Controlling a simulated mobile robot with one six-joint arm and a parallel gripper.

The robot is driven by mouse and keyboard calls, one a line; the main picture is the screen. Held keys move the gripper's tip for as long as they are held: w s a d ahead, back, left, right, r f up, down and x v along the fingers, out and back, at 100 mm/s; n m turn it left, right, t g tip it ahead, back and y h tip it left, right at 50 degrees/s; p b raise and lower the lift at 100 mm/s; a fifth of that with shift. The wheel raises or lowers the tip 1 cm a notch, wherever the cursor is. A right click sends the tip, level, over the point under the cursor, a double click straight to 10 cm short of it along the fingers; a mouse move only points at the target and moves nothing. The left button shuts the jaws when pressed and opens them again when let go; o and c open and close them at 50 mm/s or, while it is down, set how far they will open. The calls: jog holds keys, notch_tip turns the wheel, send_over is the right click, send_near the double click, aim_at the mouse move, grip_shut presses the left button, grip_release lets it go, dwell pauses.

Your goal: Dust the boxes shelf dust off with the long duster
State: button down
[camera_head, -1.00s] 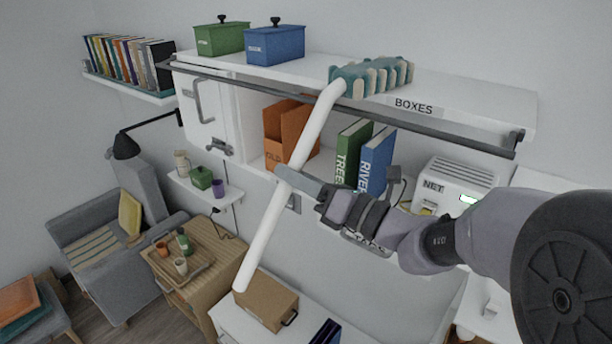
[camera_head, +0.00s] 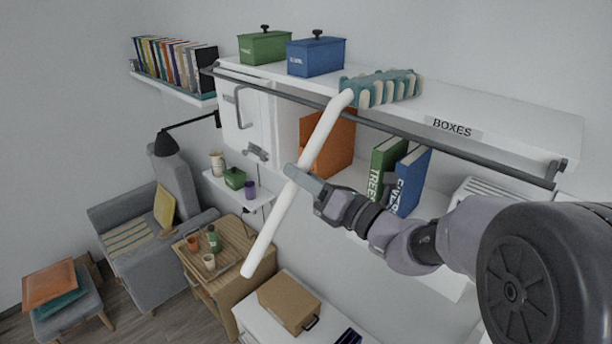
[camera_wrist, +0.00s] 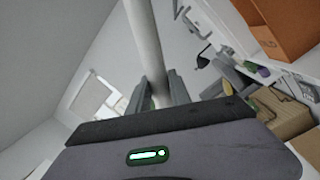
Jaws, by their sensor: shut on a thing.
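My gripper (camera_head: 294,176) is shut on the white handle of the long duster (camera_head: 311,160), around its middle. The handle is tilted, its lower end hanging in front of the wooden cabinet. The duster's teal and cream head (camera_head: 385,88) is at the top shelf (camera_head: 500,113), left of the BOXES label (camera_head: 453,128). A green box (camera_head: 265,48) and a blue box (camera_head: 316,57) with dark knobs stand on that shelf, left of the head. I cannot make out dust. In the wrist view the handle (camera_wrist: 146,45) rises between my gripper's fingers (camera_wrist: 160,95).
A dark rail (camera_head: 400,131) runs along the front below the top shelf. Under it stand an orange holder (camera_head: 330,147), a green book (camera_head: 386,168) and a blue book (camera_head: 411,180). A cardboard box (camera_head: 289,301) sits lower down. The top shelf right of the head is clear.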

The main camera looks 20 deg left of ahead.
aim_at(302, 166)
jog(key=shift+s+d+r+p, duration=0.1)
jog(key=shift+d+r+p, duration=0.05)
jog(key=shift+r+p, duration=0.35)
notch_tip(302, 166, up, 3)
jog(key=p, duration=0.2)
jog(key=shift+r+p, duration=0.2)
jog(key=shift+p, duration=0.15)
jog(key=s+a, duration=0.3)
jog(key=s, duration=0.7)
jog(key=s+a+b, duration=0.1)
jog(key=s+a, duration=0.3)
jog(key=s, duration=0.6)
jog(key=shift+s+a+f, duration=0.15)
jog(key=shift+s+a, duration=0.15)
jog(key=shift+s, duration=0.05)
jog(key=shift+w, duration=0.1)
